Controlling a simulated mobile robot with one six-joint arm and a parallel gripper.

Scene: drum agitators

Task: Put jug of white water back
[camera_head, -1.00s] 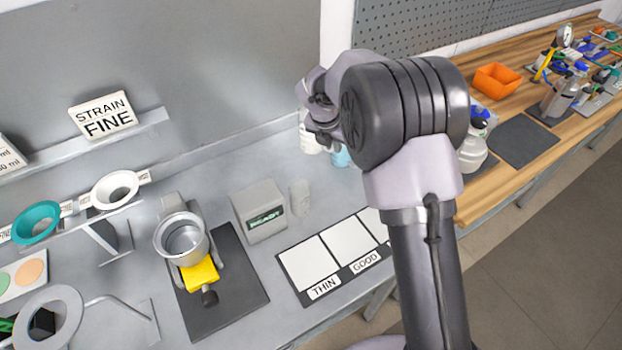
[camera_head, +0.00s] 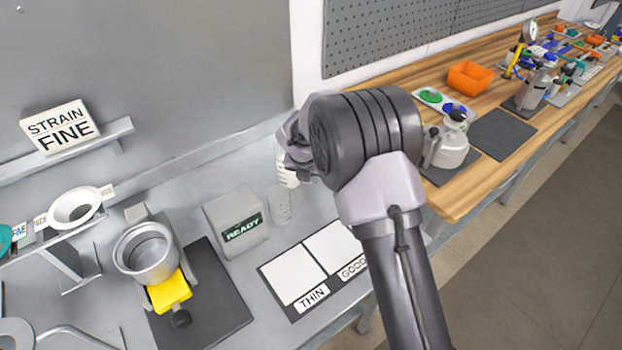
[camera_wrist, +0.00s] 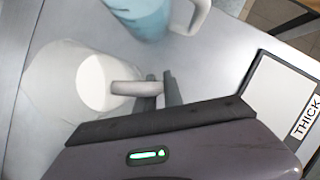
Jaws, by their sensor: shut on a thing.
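The jug of white water (camera_wrist: 92,82) is a pale, clear jug with a white content, seen from above in the wrist view. My gripper (camera_wrist: 162,92) has its dark fingers closed on the jug's handle. In the head view the jug (camera_head: 286,172) is partly hidden behind my gripper (camera_head: 296,158), over the grey bench. I cannot tell whether its base touches the bench.
A jug of blue water (camera_wrist: 142,14) stands close by in the wrist view. A clear beaker (camera_head: 279,206) and a READY box (camera_head: 236,222) stand nearby. The THIN/GOOD card (camera_head: 293,276) lies at the bench front.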

